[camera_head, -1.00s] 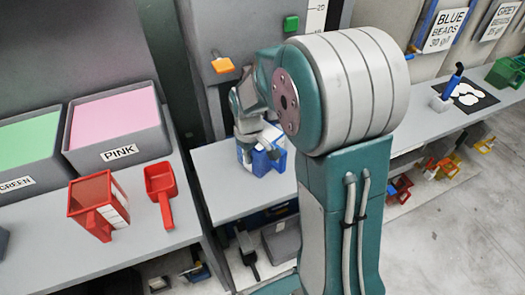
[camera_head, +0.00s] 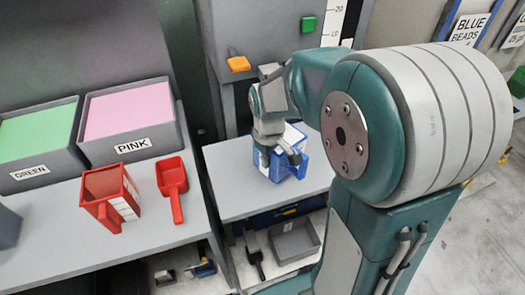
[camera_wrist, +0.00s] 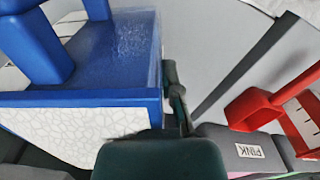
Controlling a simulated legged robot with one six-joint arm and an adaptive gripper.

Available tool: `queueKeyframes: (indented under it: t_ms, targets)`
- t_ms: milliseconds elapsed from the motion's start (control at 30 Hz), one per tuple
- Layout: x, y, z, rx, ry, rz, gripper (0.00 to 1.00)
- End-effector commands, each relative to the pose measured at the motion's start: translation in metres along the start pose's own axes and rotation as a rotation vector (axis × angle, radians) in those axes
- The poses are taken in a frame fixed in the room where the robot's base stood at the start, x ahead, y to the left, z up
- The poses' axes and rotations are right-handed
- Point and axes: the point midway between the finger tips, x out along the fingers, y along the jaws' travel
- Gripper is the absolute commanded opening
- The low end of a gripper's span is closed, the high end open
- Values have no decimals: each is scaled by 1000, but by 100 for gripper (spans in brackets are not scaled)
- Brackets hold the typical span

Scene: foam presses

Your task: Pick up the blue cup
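The blue cup (camera_head: 276,172) stands on the low grey table in the middle of the head view. It has a white patch, and its blue handle is on the right. In the wrist view the blue cup (camera_wrist: 110,60) fills the upper left, very near. My gripper (camera_head: 278,153) is down at the cup, with its finger parts overlapping the cup's upper part. In the wrist view a dark green gripper part covers the bottom middle, and a thin finger part shows beside the cup's right edge. Whether the fingers close on the cup is hidden.
A red cup (camera_head: 96,187) and a red scoop (camera_head: 173,174) stand on the left table, before the green bin (camera_head: 38,166) and pink bin (camera_head: 140,140). A grey tray (camera_head: 294,240) lies below the middle table. My arm hides much of the right side.

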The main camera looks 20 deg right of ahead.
Motion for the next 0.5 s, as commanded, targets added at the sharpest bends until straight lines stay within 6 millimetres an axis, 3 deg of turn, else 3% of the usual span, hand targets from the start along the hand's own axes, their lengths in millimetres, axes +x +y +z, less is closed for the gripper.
queueKeyframes:
  t_ms: [500]
  targets:
    - [-1, -35, 86, 1, 3, 2, 0]
